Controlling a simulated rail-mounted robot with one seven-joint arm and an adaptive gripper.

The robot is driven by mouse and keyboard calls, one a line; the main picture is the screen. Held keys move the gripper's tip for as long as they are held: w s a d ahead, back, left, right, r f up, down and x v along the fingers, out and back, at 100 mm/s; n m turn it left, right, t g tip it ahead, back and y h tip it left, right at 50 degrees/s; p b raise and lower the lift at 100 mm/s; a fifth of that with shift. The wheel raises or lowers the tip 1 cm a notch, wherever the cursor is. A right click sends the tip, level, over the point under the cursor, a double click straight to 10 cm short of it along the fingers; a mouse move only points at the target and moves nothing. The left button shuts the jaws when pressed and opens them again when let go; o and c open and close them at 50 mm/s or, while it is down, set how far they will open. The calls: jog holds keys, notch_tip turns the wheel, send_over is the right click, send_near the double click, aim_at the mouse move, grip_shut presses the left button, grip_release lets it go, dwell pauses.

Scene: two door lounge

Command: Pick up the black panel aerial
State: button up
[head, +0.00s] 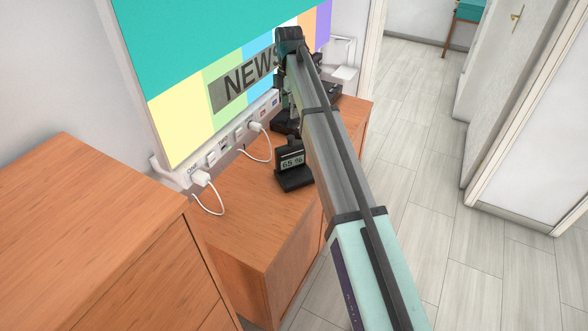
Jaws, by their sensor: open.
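My arm reaches across from the lower right to above the wooden cabinet (240,205). Its far end bends down in front of the screen. My gripper's fingers cannot be made out behind the arm. A black item (287,122) stands on the cabinet beside the arm, partly covered by it. It may be the black panel aerial, but I cannot tell. Another dark item (331,92) shows right of the arm, near the cabinet's far end. Its shape is also partly hidden.
A large screen (190,70) hangs behind, above a socket strip (228,143) with white plugs and cables. A taller wooden cabinet (90,225) is at left. Floor (420,150) is clear at right.

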aim_at(290, 137)
notch_tip(290, 137, down, 12)
jog(key=p, duration=0.3)
jog(key=shift+r, duration=0.2)
jog(key=shift+d+f+p, duration=0.1)
jog(key=shift+f+p, duration=1.05)
jog(key=shift+f, duration=1.5)
grip_shut()
